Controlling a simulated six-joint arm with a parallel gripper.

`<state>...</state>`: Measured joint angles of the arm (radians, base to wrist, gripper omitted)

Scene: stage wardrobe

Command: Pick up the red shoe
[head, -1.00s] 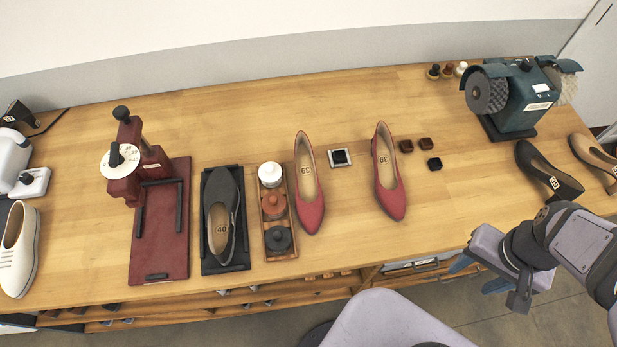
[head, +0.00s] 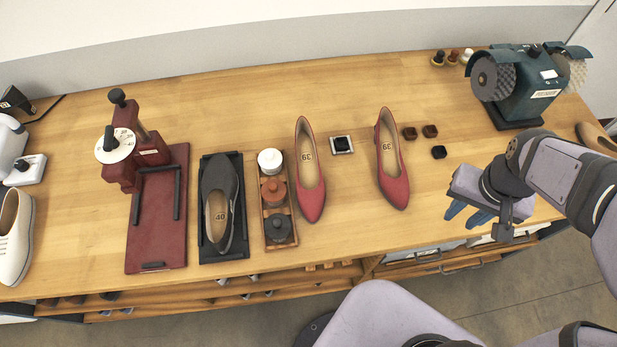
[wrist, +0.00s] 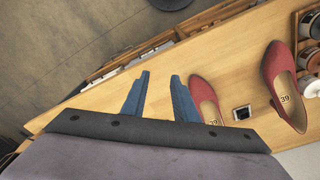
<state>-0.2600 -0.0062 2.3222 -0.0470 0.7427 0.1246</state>
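Two red pumps marked 39 stand on the wooden bench. The left red shoe (head: 311,181) is beside the jar tray, toe toward the front edge. The right red shoe (head: 391,163) is nearer my arm. In the wrist view the right red shoe (wrist: 203,93) is close beside my fingers and partly hidden by my gripper; the left red shoe (wrist: 276,77) is farther right. My gripper (head: 467,213) is near the bench's front edge, right of both shoes. Its blue fingers (wrist: 159,82) are apart with nothing between them.
A tray of jars (head: 274,243) and a grey shoe (head: 218,205) are left of the pumps. A small framed square (head: 342,145) lies between the pumps. Dark blocks (head: 430,131) lie right of them, below the grinder (head: 520,85). Bench space in front of the right shoe is clear.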

